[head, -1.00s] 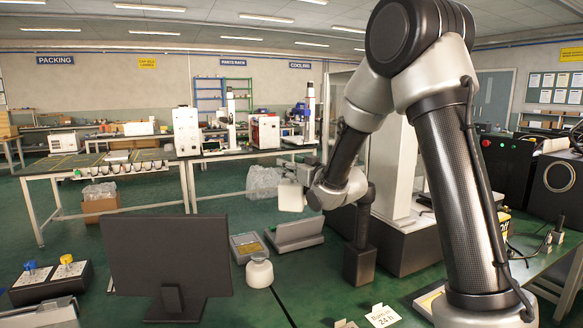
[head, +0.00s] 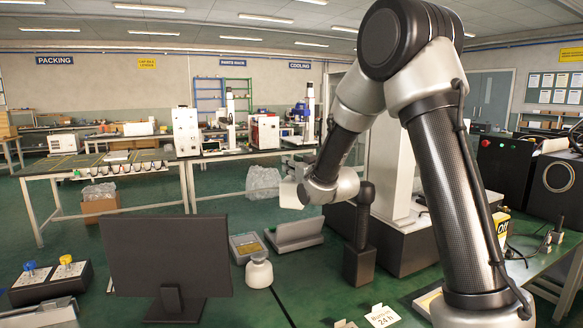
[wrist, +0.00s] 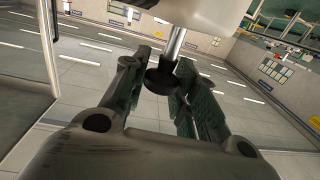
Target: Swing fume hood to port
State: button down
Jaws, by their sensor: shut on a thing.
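In the wrist view my gripper (wrist: 165,85) has its two fingers on either side of a dark round knob or collar (wrist: 163,76) on a shiny metal rod. It is shut on this fitting. A smooth white body (wrist: 205,10), which I take to be the fume hood, fills the top of that view above the rod. In the head view a small white part (head: 288,193) shows left of my wrist joint. My arm hides most of what is around it, and the finger contact cannot be seen there.
A dark monitor (head: 165,255) stands at the front left. A long workbench (head: 100,168) stands behind.

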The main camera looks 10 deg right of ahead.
jog(key=w+d+m+h, duration=0.2)
jog(key=w+h, duration=0.1)
jog(key=w+d+m+h, duration=0.2)
jog(key=w+d+h, duration=0.1)
jog(key=shift+w+d+t, duration=0.3)
jog(key=w+d+m+g+h, duration=0.3)
jog(key=d+m+h, duration=0.3)
jog(key=d+h, duration=0.3)
jog(key=shift+x, duration=0.95)
jog(key=shift+d+r, duration=0.1)
jog(key=shift+r, duration=0.05)
jog(key=c, duration=1.2)
grip_release()
jog(key=shift+d, duration=0.1)
jog(key=shift+o, duration=0.3)
